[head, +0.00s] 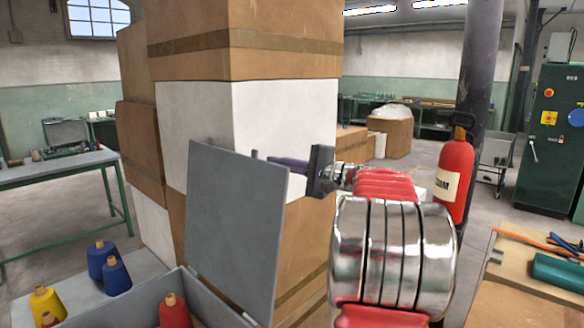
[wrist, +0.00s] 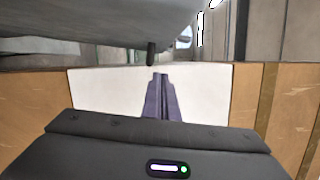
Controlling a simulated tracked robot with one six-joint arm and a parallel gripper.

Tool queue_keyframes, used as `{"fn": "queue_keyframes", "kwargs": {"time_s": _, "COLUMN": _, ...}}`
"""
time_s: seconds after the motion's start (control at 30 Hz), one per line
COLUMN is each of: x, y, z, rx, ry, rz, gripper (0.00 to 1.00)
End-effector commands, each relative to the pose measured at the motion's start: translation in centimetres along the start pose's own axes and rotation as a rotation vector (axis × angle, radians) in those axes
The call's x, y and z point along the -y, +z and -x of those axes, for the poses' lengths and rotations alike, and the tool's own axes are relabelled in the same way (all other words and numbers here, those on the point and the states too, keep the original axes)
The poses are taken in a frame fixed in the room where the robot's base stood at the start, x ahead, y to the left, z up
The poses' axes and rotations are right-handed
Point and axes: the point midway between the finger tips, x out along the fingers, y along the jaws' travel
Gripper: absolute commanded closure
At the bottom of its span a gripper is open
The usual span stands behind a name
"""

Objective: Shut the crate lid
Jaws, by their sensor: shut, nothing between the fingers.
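The grey crate (head: 207,291) is at the bottom of the head view, partly cut off, with a red thread cone (head: 174,312) at it. Its flat grey lid (head: 235,230) stands open and steeply raised. My gripper (head: 272,161) is at the lid's upper right edge, its purple fingers shut and empty. The fingertips are partly hidden behind the lid. In the wrist view the closed fingers (wrist: 160,78) point at a white box face. A grey surface, likely the lid, spans the top there, with a dark stub (wrist: 151,54) just above the fingertips. I cannot tell whether they touch.
Stacked cardboard boxes (head: 245,40) with a white band (head: 285,112) stand close behind the lid. Blue cones (head: 116,276) and a yellow cone (head: 46,304) stand at left. A red extinguisher (head: 454,180) and a workbench (head: 520,290) are at right.

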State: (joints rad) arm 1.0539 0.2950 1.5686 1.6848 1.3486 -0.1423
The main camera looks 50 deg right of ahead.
Motion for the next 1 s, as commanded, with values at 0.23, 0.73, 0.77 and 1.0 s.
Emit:
{"fn": "queue_keyframes", "kwargs": {"time_s": 0.23, "x": 0.0, "y": 1.9, "z": -1.9, "rx": 0.000, "ry": 0.000, "rz": 0.000, "gripper": 1.00}}
{"fn": "queue_keyframes", "kwargs": {"time_s": 0.73, "x": 0.0, "y": 3.8, "z": -2.3, "rx": -0.002, "ry": 0.000, "rz": -0.001, "gripper": 1.00}}
{"fn": "queue_keyframes", "kwargs": {"time_s": 0.77, "x": 0.0, "y": 3.8, "z": -2.3, "rx": -0.002, "ry": 0.000, "rz": -0.001, "gripper": 1.00}}
{"fn": "queue_keyframes", "kwargs": {"time_s": 1.0, "x": 0.0, "y": 4.0, "z": -2.4, "rx": -0.001, "ry": 0.001, "rz": 0.003, "gripper": 1.00}}
